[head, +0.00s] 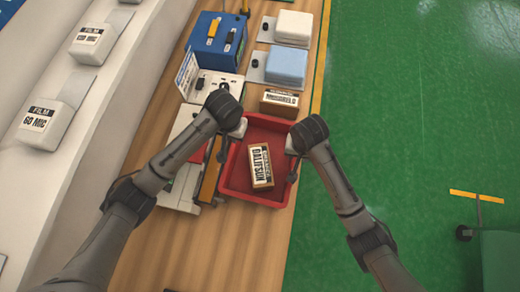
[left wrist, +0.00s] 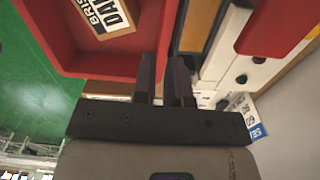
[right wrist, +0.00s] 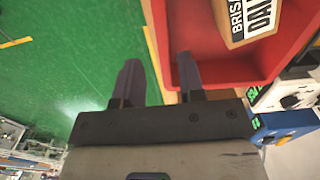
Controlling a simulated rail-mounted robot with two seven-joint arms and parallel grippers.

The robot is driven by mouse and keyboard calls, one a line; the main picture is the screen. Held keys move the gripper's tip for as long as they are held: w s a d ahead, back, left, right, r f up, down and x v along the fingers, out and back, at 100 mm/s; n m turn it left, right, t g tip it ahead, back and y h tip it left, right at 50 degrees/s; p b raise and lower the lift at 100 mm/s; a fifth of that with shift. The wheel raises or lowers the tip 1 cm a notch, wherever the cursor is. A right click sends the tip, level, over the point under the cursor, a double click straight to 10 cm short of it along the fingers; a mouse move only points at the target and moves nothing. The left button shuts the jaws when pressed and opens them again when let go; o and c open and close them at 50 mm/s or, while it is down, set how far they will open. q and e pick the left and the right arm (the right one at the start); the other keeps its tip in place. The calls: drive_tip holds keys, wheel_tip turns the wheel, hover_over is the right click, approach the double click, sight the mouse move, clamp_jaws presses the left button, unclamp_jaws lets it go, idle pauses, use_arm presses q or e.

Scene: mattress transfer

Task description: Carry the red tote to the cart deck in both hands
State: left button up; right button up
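The red tote (head: 238,184) sits on the wooden bench near its right edge. A brown carton with a white label (head: 261,167) lies in it. My left gripper (head: 221,150) is at the tote's left wall; in the left wrist view its fingers (left wrist: 165,82) are close together with the red wall between them. My right gripper (head: 292,168) is at the tote's right wall; in the right wrist view its fingers (right wrist: 160,85) are wide apart, one on the outer side and one over the inside of the wall. A green cart-like body (head: 500,262) shows partly at the lower right.
Another brown carton (head: 279,102) stands just behind the tote. A blue box (head: 216,43), a light blue stack (head: 286,66) and a white stack (head: 293,28) are farther back. Equipment crowds the tote's left side. The bench in front and green floor (head: 400,110) at right are clear.

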sight(236, 157)
use_arm(q)
drive_tip(key=shift+a+n, duration=0.3)
drive_tip(key=shift+a, duration=0.05)
use_arm(e)
drive_tip(key=shift+a+m, duration=0.3)
drive_tip(key=shift+m, duration=0.1)
